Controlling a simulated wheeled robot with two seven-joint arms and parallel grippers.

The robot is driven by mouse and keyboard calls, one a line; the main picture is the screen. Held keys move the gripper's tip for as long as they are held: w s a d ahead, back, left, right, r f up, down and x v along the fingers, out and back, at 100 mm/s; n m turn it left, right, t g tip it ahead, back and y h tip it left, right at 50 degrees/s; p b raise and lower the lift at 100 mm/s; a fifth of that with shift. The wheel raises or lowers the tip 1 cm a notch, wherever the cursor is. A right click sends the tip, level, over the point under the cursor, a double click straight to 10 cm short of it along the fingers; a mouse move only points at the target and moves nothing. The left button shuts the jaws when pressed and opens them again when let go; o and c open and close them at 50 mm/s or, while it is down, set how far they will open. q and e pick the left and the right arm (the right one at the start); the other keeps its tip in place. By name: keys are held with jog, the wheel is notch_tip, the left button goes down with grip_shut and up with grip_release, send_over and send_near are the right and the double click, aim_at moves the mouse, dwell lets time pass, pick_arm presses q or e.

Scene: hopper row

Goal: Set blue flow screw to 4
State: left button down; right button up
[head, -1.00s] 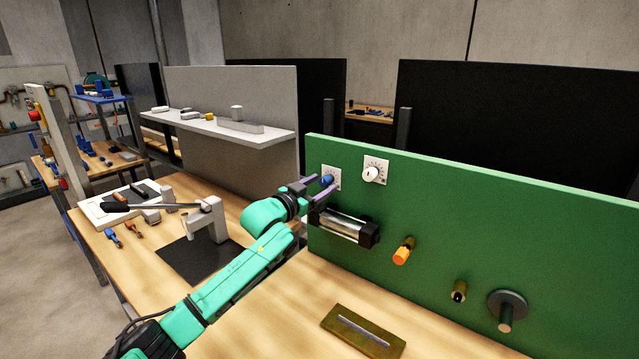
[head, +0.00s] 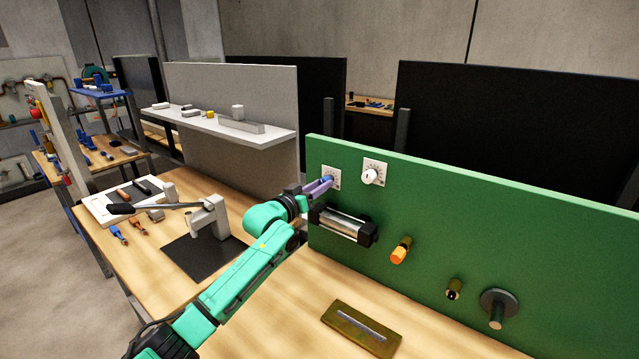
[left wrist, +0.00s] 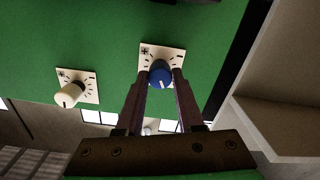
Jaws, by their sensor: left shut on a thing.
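The blue flow screw (left wrist: 160,76) is a round blue knob with a pale pointer mark, on a white scale plate (left wrist: 146,50) fixed to the green panel. In the left wrist view the two fingers of my left gripper (left wrist: 159,84) lie on either side of the knob and are shut on it. In the head view my left gripper (head: 326,184) reaches the same plate (head: 331,173) from the left and hides most of the knob. The scale's numbers are too small to read. My right gripper is not in view.
A white knob (head: 370,177) on its own scale plate sits beside the blue one. Below are a metal cylinder with black ends (head: 341,225), an orange knob (head: 401,250) and a grey round disc (head: 499,302). A brass-coloured slotted block (head: 361,327) lies on the wooden bench.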

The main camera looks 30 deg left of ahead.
pick_arm(q)
jog(key=c, duration=0.5)
grip_release()
jog(key=s+b, duration=0.1)
jog(key=s, duration=0.3)
jog(key=s+a+b, duration=0.1)
jog(key=s, duration=0.4)
jog(key=s+a+b, duration=0.1)
jog(key=s, duration=0.4)
jog(key=shift+s+b, duration=0.2)
jog(key=shift+b, duration=0.1)
